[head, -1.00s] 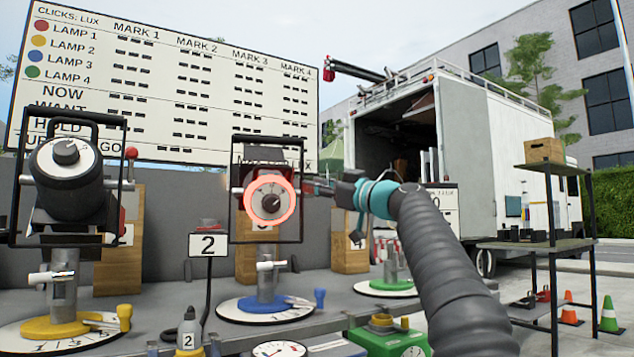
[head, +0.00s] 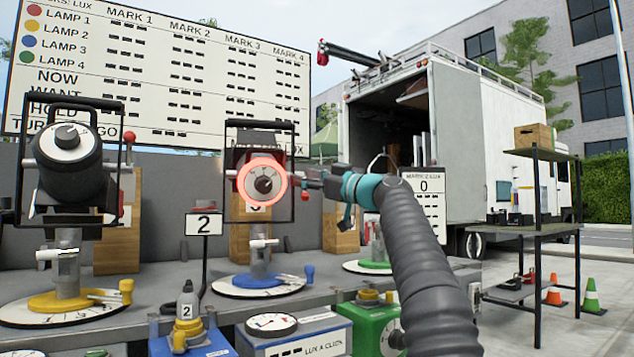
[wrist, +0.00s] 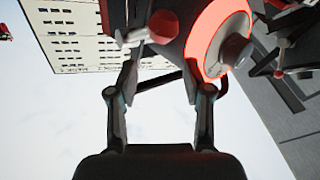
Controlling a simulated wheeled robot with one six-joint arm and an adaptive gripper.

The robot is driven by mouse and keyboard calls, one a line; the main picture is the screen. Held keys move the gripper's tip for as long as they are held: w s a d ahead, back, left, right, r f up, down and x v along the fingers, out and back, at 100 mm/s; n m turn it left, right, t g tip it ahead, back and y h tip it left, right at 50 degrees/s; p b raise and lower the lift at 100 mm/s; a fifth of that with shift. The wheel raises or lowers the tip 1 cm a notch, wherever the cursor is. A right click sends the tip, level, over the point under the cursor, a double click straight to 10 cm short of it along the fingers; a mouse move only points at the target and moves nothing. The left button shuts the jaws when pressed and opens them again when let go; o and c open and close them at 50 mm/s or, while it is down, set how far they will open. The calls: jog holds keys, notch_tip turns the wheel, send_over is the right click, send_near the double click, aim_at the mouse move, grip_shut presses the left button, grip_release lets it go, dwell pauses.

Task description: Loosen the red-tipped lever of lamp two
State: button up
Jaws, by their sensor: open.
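A lamp with a glowing red ring around its knob (head: 263,183) stands on a blue-based stand (head: 260,283). A red-tipped lever (head: 305,196) shows at its right side, close to my gripper (head: 312,179). In the wrist view, the red tip (wrist: 163,27) and its pale shaft (wrist: 130,38) lie just beyond and between the fingertips of my open gripper (wrist: 158,75). I cannot tell whether they touch. Another lamp (head: 68,160), on a yellow base (head: 65,299), stands at left with its own red-tipped lever (head: 130,137). The board pairs yellow with lamp 2.
A green-based stand (head: 370,266) is farther right, partly behind my arm. Meter boxes (head: 295,340) line the front. A lux card (head: 430,195), shelf rack (head: 540,232) and truck (head: 490,130) are at right.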

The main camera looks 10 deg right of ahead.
jog(key=v, duration=1.2)
dwell(0.5)
jog(key=s+a+f+m+g+h+p, duration=0.2)
jog(key=s+a+f+m+g+h, duration=0.15)
jog(key=s+f, duration=0.5)
jog(key=s+a+f+m+g+h+p, duration=0.2)
jog(key=s+a+f+m+h+p, duration=0.15)
jog(key=s+f, duration=0.5)
jog(key=s+d+f+m+g+h+p, duration=0.1)
jog(key=s+d+f+m+g+h, duration=0.1)
jog(key=s+f, duration=0.8)
jog(key=s+d+f+m+g+h+p, duration=0.1)
jog(key=s+d+f+m+h, duration=0.2)
jog(key=s+f, duration=0.8)
notch_tip(320, 180, down, 3)
jog(key=shift+d+g+h+p, duration=0.35)
jog(key=shift+d+h, duration=0.1)
jog(key=shift+h, duration=0.75)
